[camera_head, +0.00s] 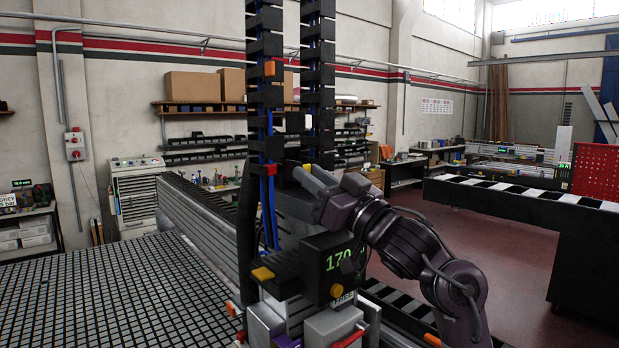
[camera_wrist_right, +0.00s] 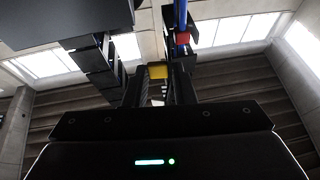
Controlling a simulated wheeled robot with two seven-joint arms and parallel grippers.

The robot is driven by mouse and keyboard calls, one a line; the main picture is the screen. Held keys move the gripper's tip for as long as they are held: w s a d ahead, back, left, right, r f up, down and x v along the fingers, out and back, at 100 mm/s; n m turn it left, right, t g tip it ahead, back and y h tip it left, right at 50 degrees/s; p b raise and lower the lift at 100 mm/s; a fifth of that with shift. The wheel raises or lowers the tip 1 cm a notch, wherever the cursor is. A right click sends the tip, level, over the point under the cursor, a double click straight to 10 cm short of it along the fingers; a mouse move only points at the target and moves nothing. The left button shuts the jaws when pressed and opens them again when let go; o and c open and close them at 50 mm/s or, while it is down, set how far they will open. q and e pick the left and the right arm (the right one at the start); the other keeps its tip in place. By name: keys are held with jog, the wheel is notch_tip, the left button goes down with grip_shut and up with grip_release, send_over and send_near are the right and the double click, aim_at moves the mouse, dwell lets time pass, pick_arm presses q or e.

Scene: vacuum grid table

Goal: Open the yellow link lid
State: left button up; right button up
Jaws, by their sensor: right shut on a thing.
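The yellow link lid (camera_head: 307,168) is a small yellow piece low on the right-hand black cable chain (camera_head: 318,90). It also shows in the right wrist view (camera_wrist_right: 158,71), between the finger ends. My right gripper (camera_head: 304,176) reaches in from the right. Its two dark fingers (camera_wrist_right: 159,83) are shut on the yellow lid, which looks to be still at the chain; the exact contact is partly hidden by the fingers. My left gripper is in neither view.
The left-hand chain carries an orange lid (camera_head: 269,68) and a red lid (camera_head: 270,170), with blue cables (camera_head: 265,205) beside them. A black readout box (camera_head: 332,265) stands just below my gripper. The grid table (camera_head: 110,290) at left is bare.

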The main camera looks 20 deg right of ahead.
jog(key=shift+w+d+r+n+g+y, duration=0.1)
jog(key=shift+w+d+n+g+y, duration=0.1)
jog(key=shift+n+g+y, duration=0.4)
jog(key=shift+w+d+r+n+g+y, duration=0.15)
jog(key=shift+d+n+g+y, duration=0.1)
jog(key=shift+y, duration=0.6)
jog(key=shift+w+d+f+n+g+y, duration=0.1)
jog(key=shift+w+d+n+g+y, duration=0.1)
jog(key=shift+n+g+y, duration=0.4)
jog(key=shift+r+y, duration=0.15)
jog(key=shift+y, duration=0.1)
jog(key=o, duration=0.7)
jog(key=shift+c, duration=0.2)
jog(key=shift+o, duration=1.2)
jog(key=shift+w+f, duration=0.15)
jog(key=shift+f, duration=0.05)
